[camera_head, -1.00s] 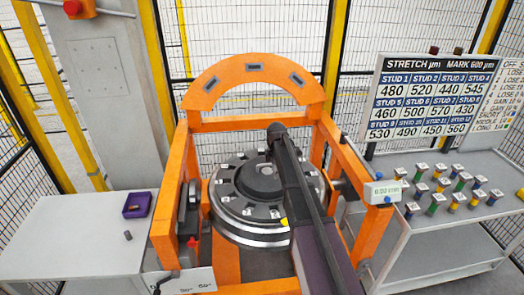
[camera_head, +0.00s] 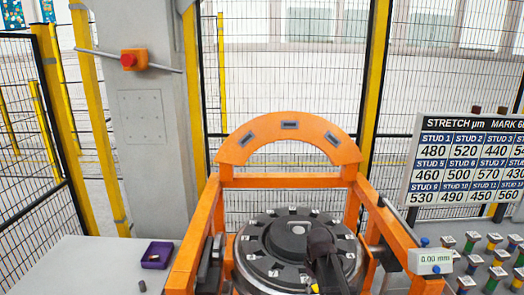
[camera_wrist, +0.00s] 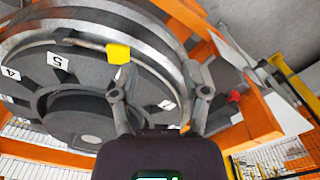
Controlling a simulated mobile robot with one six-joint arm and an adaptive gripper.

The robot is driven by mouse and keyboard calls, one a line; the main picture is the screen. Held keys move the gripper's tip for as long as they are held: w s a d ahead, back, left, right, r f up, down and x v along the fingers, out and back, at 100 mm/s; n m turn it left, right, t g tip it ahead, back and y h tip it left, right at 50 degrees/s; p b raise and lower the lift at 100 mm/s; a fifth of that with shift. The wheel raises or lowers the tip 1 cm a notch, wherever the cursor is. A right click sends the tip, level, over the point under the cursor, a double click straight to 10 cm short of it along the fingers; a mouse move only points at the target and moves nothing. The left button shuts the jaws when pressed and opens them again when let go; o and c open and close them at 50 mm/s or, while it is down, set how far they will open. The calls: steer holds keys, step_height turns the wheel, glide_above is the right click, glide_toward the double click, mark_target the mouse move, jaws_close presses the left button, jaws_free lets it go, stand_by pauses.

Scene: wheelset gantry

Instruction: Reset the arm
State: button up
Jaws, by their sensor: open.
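My gripper (camera_wrist: 160,88) is open, with its two grey fingers apart and nothing seen between them. The round dark wheel (camera_wrist: 75,50) with numbered white tags fills the upper left of the wrist view, beyond the fingers. A yellow piece (camera_wrist: 118,54) sits at the end of a thin rod near the wheel's face. In the head view the wheel (camera_head: 262,240) lies inside the orange gantry frame (camera_head: 290,128). My dark arm (camera_head: 322,245) reaches over its front right part and hides some of it; the fingers cannot be made out there.
A grey table (camera_head: 85,262) at left holds a purple tray (camera_head: 157,255) and a small dark cylinder (camera_head: 142,286). A stretch board (camera_head: 468,160) stands at right above several coloured studs (camera_head: 495,262). A gauge (camera_head: 432,261) reads 0.00 mm. Mesh fencing surrounds the cell.

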steer(key=s+f+m+b, duration=0.5)
steer(key=s+f+m, duration=0.1)
steer(key=s, duration=0.5)
steer(key=shift+s+f+m, duration=0.25)
steer(key=shift+s+m, duration=0.15)
steer(key=shift+m, duration=0.2)
stand_by(0.3)
